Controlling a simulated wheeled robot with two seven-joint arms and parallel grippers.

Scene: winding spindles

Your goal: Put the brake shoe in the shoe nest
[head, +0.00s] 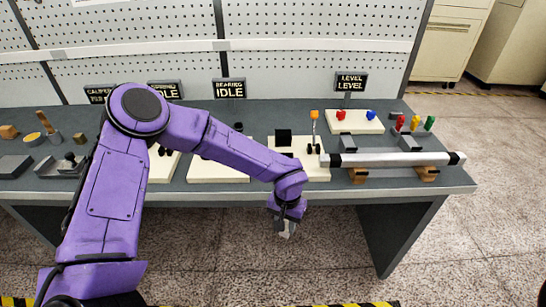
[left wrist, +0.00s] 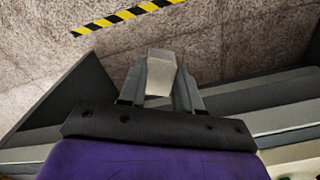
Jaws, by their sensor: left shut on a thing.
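My left gripper (head: 285,222) hangs in front of the bench's front edge, pointing down over the floor. It is shut on a pale grey block (head: 287,233), which I take to be the brake shoe. In the left wrist view the block (left wrist: 160,75) sits between the two grey fingers (left wrist: 160,88), sticking out past their tips. I cannot tell for sure which fixture is the shoe nest; my left arm hides part of the bench's left half. My right gripper is not in view.
The grey bench (head: 460,181) carries cream plates (head: 219,172) with small fixtures. A long roller (head: 393,159) lies on wooden blocks (head: 427,173) at the right. Coloured pegs (head: 415,123) stand behind it. A grey tray (head: 48,171) is at the left. Floor in front is clear.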

